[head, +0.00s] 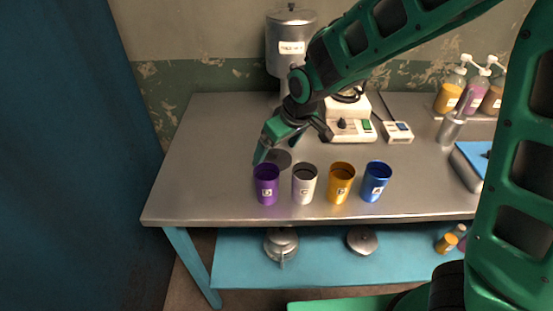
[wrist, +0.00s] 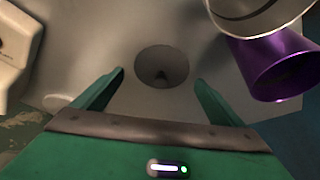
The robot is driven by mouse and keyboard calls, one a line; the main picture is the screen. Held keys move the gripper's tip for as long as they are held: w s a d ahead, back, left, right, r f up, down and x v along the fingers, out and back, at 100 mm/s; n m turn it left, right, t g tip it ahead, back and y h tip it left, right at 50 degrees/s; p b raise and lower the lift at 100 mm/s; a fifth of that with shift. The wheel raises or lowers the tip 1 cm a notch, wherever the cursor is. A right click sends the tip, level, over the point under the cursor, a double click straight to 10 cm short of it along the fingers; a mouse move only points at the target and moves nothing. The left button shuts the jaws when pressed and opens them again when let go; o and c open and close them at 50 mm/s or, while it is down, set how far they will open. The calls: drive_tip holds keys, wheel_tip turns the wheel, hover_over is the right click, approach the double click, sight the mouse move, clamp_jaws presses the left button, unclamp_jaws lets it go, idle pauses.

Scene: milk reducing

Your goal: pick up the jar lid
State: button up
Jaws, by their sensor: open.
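My gripper (head: 277,149) is open and points down over the metal table, behind the purple cup. A flat dark round shape (head: 279,159) lies on the tabletop below it. In the wrist view, this dark round shape (wrist: 162,66) shows between and just beyond my open fingers (wrist: 160,78), with a small darker mark near its middle. I cannot tell for sure whether it is the jar lid or a recess in the table. Nothing is between the fingertips. A round metal lid-like piece (head: 362,239) lies on the blue lower shelf.
Purple (head: 266,185), silver (head: 304,184), gold (head: 341,183) and blue (head: 375,182) cups stand in a row near the front. A metal canister (head: 291,45) and a white device (head: 350,126) stand behind. The table's left part is clear.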

drive_tip(key=shift+w+a+f, duration=0.15)
drive_tip(key=shift+f, duration=0.45)
drive_tip(key=c, duration=1.1)
drive_tip(key=shift+r, duration=0.1)
drive_tip(key=shift+c, duration=0.2)
